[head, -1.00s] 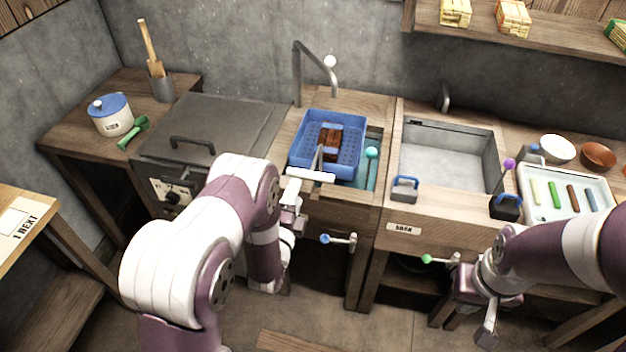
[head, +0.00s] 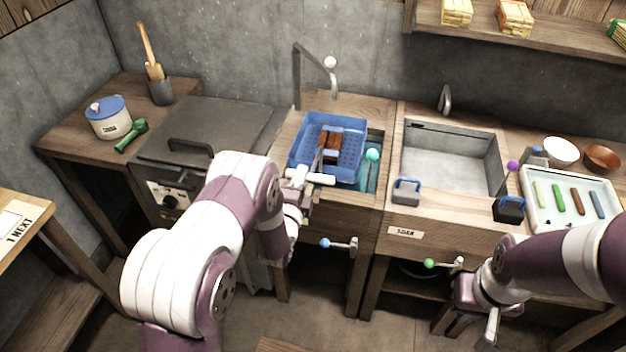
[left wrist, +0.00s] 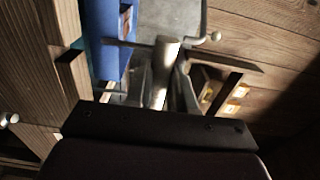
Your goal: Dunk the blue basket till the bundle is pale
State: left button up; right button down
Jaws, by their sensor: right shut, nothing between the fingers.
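The blue basket (head: 298,147) sits in or over the left basin, its rim above the counter; I cannot tell how deep it sits. A dark reddish-brown bundle (head: 330,142) lies inside it. A grey stem leads from the basket to a white handle bar (head: 321,179) at its front. My left gripper (head: 299,177) is at the left end of this bar. In the left wrist view the pale bar (left wrist: 163,68) lies at the fingers, but whether they are closed on it is unclear. My right gripper (head: 491,326) is shut and empty, low in front of the right counter.
Teal liquid (head: 371,178) shows right of the basket. A tap (head: 300,75) stands behind it. An empty-looking grey basin (head: 448,160) is to the right, a lidded box (head: 200,137) to the left. Levers with blue (head: 326,243) and green (head: 430,264) knobs stick out in front.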

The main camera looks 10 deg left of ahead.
pick_arm(q)
notch_tip(320, 180, down, 15)
jog(key=b, duration=1.3)
jog(key=shift+s+f+b, duration=0.15)
jog(key=shift+s+b, duration=0.05)
jog(key=shift+b, duration=0.15)
jog(key=shift+o, duration=0.3)
jog(key=shift+f, duration=0.25)
jog(key=shift+o, duration=0.2)
jog(key=shift+f, duration=0.1)
notch_tip(320, 180, up, 16)
jog(key=p, duration=1.2)
jog(key=shift+w+r, duration=0.15)
jog(key=shift+r, duration=0.05)
jog(key=shift+c, duration=0.5)
jog(key=shift+w+f, duration=0.1)
jog(key=shift+f, duration=0.1)
